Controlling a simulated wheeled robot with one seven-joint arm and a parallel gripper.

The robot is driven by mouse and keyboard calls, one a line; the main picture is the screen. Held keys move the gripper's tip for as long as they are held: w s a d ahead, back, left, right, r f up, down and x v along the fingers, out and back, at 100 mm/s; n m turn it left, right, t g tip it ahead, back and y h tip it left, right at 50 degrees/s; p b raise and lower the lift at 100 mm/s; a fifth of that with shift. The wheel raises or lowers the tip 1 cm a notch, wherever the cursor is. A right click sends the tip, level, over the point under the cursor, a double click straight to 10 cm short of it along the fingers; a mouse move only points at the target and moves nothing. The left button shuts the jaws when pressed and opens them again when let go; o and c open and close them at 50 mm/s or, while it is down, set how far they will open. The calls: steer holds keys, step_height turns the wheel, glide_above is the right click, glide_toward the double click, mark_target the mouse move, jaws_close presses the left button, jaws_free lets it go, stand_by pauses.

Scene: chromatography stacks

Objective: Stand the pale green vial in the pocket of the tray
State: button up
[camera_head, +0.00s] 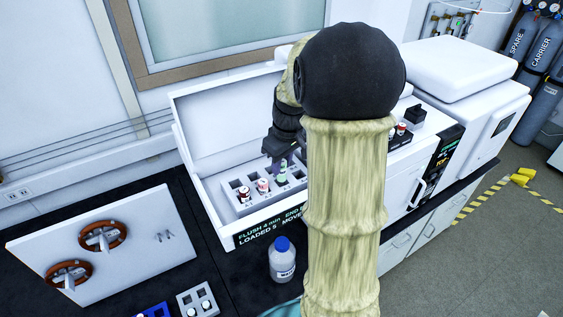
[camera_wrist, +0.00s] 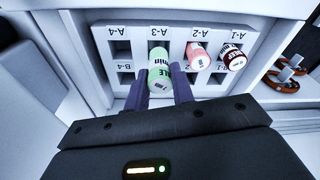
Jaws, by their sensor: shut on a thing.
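The pale green vial (camera_wrist: 159,72) is between the two fingers of my gripper (camera_wrist: 163,85) in the wrist view, its cap end towards the camera. In the head view the pale green vial (camera_head: 282,174) shows just below my gripper (camera_head: 279,154), at the grey tray. The tray (camera_wrist: 143,31) has labelled square pockets in rows. The vial is over or in the column beside A-4; I cannot tell whether its base is inside a pocket. My fingers are shut on it. My arm hides part of the tray in the head view.
A pink vial (camera_wrist: 197,55) and a dark red vial (camera_wrist: 233,58) stand in the tray close to the green one. The white instrument's lid (camera_head: 225,120) is raised behind the tray. A blue-capped bottle (camera_head: 283,262) stands on the dark bench in front.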

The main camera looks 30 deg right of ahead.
steer(key=shift+f, duration=0.1)
stand_by(0.7)
steer(key=shift+f+b, duration=0.55)
steer(key=shift+f, duration=0.05)
steer(key=shift+f+b, duration=0.3)
steer(key=shift+f, duration=0.05)
steer(key=shift+f, duration=0.25)
steer(key=shift+f, duration=0.1)
steer(key=shift+f+b, duration=0.5)
steer(key=shift+b, duration=0.15)
steer(key=o, duration=1.5)
steer(key=shift+c, duration=0.2)
